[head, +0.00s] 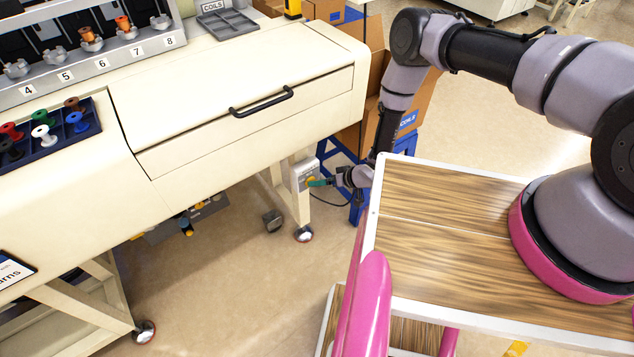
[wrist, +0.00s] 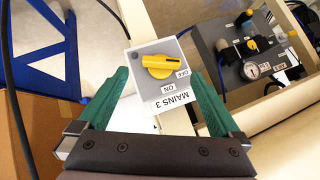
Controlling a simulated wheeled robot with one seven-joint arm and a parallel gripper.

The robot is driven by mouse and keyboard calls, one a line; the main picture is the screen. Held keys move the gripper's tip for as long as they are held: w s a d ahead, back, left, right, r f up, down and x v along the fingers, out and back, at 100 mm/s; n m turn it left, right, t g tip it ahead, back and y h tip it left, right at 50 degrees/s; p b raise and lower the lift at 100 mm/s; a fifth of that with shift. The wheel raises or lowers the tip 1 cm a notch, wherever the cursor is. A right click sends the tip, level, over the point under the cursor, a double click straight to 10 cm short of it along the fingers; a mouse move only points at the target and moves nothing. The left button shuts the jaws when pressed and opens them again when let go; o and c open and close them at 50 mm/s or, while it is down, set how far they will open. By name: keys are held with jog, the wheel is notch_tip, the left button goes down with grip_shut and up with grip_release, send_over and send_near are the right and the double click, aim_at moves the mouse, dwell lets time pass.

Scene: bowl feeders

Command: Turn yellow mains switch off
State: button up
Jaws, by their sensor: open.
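The yellow mains switch (wrist: 158,66) is a rotary knob on a grey and white box (wrist: 158,103) labelled MAINS 3, with OFF and ON labels beside the knob. The lettering is upside down in the wrist view. The knob's bar lies roughly sideways there; I cannot tell surely which label it points to. My gripper (wrist: 160,74) is open, its green fingers on either side of the box face, apart from the knob. In the head view my gripper (head: 322,183) is at the box (head: 301,174) on the machine's leg, and the knob (head: 311,180) is partly hidden.
The cream machine body (head: 240,120) with a black-handled drawer overhangs the switch box. A blue stand (head: 358,212) and cardboard boxes (head: 409,96) are close behind my arm. A panel with a pressure gauge (wrist: 251,70) is at the right of the wrist view. A cable hangs below the box.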

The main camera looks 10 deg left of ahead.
jog(key=shift+x, duration=2.25)
jog(key=c, duration=1.3)
jog(key=shift+s+a+r+n+t+h, duration=0.1)
jog(key=shift+s+a+n+t+h, duration=0.2)
jog(key=shift+n+t+h, duration=0.7)
jog(key=shift+t+h, duration=0.3)
jog(key=shift+t, duration=0.1)
